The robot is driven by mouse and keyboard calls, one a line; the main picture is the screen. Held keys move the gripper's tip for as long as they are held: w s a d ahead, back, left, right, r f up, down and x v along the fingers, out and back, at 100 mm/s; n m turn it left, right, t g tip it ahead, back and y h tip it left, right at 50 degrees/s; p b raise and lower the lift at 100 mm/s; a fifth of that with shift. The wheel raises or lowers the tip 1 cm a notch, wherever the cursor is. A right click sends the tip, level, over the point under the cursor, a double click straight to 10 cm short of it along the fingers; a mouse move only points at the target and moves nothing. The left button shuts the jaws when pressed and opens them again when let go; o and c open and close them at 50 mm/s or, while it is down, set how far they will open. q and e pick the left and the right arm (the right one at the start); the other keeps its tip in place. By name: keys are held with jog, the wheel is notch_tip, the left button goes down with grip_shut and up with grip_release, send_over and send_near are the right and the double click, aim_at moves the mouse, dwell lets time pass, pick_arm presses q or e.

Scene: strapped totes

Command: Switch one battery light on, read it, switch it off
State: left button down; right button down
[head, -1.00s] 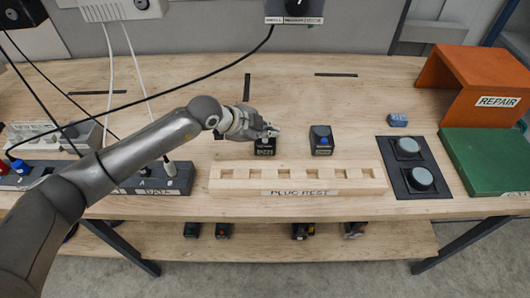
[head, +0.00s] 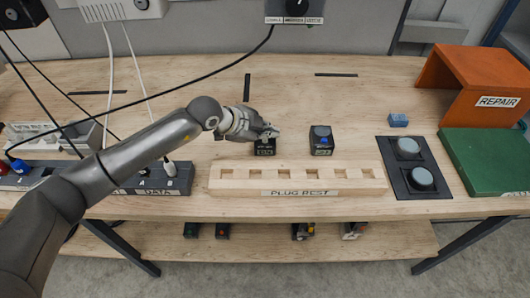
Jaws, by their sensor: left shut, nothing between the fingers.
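A small black battery light (head: 264,148) stands on the bench behind the plug rest, with small pale greenish marks on its front that are too small to read. My left gripper (head: 268,132) is shut and empty, its fingertips at the top of this light and covering it. Whether they touch it I cannot tell. A second battery light (head: 321,140), black with a blue button on its front, stands apart to the right. My right gripper is out of view.
The wooden plug rest (head: 298,180) lies in front of the lights. To the right are a black panel with two round pads (head: 409,185), a blue block (head: 398,120), an orange REPAIR box (head: 475,85) and a green board (head: 490,160). Cables and a data strip (head: 180,182) are left.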

pick_arm(q)
jog(key=shift+f, duration=0.35)
dwell(0.4)
jog(key=shift+r+p, duration=0.35)
jog(key=shift+r, duration=0.1)
notch_tip(320, 180, up, 6)
jog(key=p, duration=0.4)
jog(key=shift+p, duration=0.4)
